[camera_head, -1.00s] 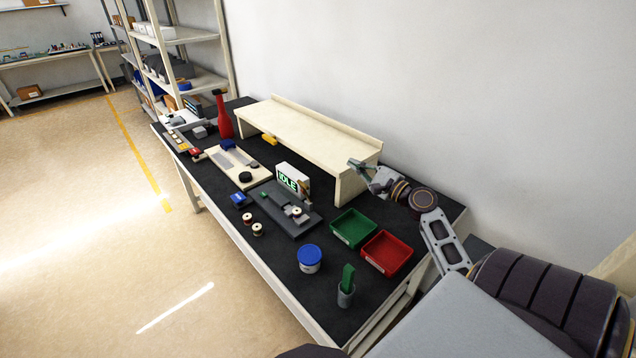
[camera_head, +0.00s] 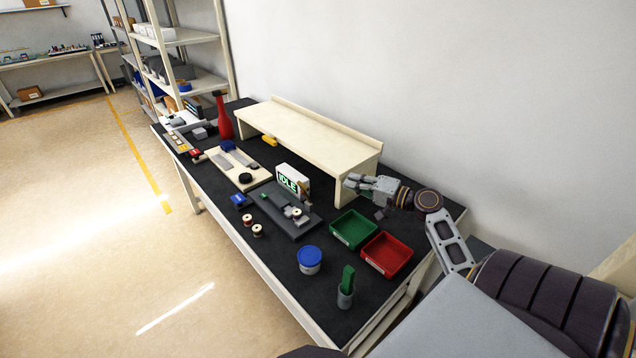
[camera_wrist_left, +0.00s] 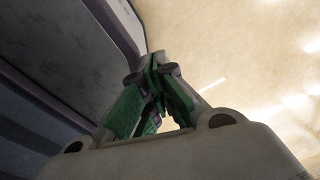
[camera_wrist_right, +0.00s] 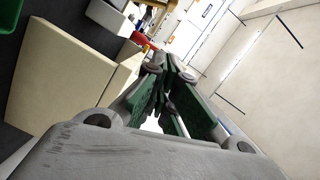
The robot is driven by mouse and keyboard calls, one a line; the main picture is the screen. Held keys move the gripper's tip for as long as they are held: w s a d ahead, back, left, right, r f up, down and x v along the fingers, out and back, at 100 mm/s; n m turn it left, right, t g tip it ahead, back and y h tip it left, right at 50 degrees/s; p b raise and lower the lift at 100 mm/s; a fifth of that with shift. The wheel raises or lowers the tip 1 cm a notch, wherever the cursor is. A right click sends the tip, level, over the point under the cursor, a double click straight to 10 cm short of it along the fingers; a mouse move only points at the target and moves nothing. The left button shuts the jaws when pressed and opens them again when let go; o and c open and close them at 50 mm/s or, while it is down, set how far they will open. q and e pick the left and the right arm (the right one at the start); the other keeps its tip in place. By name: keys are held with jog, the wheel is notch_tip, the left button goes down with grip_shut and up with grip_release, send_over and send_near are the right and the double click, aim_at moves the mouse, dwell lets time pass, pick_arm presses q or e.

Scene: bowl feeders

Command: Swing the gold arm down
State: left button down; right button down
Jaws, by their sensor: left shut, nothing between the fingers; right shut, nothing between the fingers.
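A small gold-brown upright piece (camera_head: 304,189), likely the gold arm, stands at the right edge of the white box with the green "IDLE" display (camera_head: 288,180). It is too small for me to make out its shape. The dark grey fixture (camera_head: 282,212) lies in front of the box. My right gripper (camera_head: 349,180) is shut and empty, in the air to the right of the box and apart from it. Its fingers also show in the right wrist view (camera_wrist_right: 168,72). My left gripper (camera_wrist_left: 158,72) is shut and empty over the floor, outside the head view.
A cream raised shelf (camera_head: 310,138) stands along the back of the black table, close behind my right gripper. A green tray (camera_head: 336,236) and a red tray (camera_head: 369,263) lie at the right. A blue-lidded tub (camera_head: 310,257), a cup with a green item (camera_head: 345,298) and spools (camera_head: 257,231) stand in front.

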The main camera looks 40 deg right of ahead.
aim_at(307, 195)
pick_arm(q)
jog(key=shift+w+a, duration=0.1)
jog(key=shift+w, duration=0.05)
pick_arm(e)
jog(key=shift+n, duration=0.3)
